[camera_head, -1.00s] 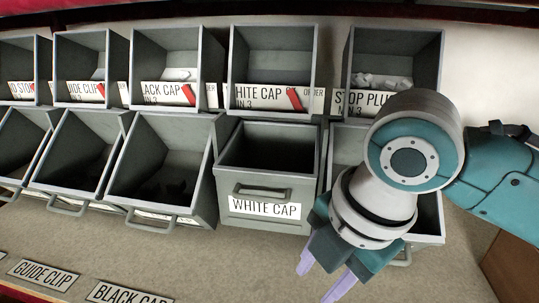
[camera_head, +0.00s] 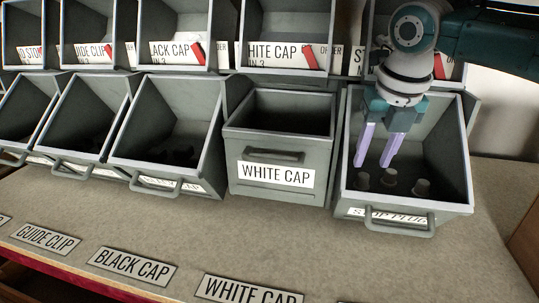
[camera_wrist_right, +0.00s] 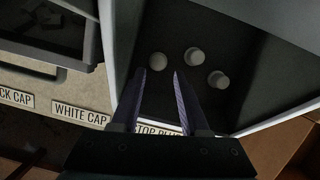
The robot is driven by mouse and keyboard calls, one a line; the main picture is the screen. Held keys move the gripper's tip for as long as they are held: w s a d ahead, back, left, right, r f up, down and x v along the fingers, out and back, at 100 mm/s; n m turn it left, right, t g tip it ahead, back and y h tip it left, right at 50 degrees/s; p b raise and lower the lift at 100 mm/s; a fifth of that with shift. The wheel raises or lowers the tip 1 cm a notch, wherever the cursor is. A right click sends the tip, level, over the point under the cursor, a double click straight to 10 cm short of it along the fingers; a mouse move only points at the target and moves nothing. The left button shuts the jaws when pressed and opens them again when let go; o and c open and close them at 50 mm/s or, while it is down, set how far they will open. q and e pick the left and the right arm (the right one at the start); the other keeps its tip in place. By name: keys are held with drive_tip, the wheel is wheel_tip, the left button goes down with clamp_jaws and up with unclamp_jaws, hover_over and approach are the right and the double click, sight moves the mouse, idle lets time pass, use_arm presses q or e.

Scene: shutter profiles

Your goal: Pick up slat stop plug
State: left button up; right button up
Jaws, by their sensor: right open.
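Several grey slat stop plugs, three of them clearly visible, stand in the grey stop plug bin (camera_head: 464,150) at the right of the lower row. In the head view they are a left plug (camera_head: 363,181), a middle plug (camera_head: 390,177) and a right plug (camera_head: 421,188). In the right wrist view the plugs (camera_wrist_right: 194,57) lie beyond the fingertips. My left gripper is not in view.
The white cap bin (camera_head: 270,186) stands directly left of the stop plug bin. More bins continue left and in an upper row. Bin walls surround the right fingers. The counter (camera_head: 300,240) in front is mostly clear, with name labels such as white cap (camera_head: 248,290).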

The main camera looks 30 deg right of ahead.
sight(364, 175)
drive_tip(key=b+x, duration=0.1)
drive_tip(key=x, duration=0.3)
drive_tip(key=shift+w+a+f, duration=0.1)
drive_tip(key=shift+w+f, duration=0.1)
drive_tip(key=shift+f, duration=0.15)
clamp_jaws()
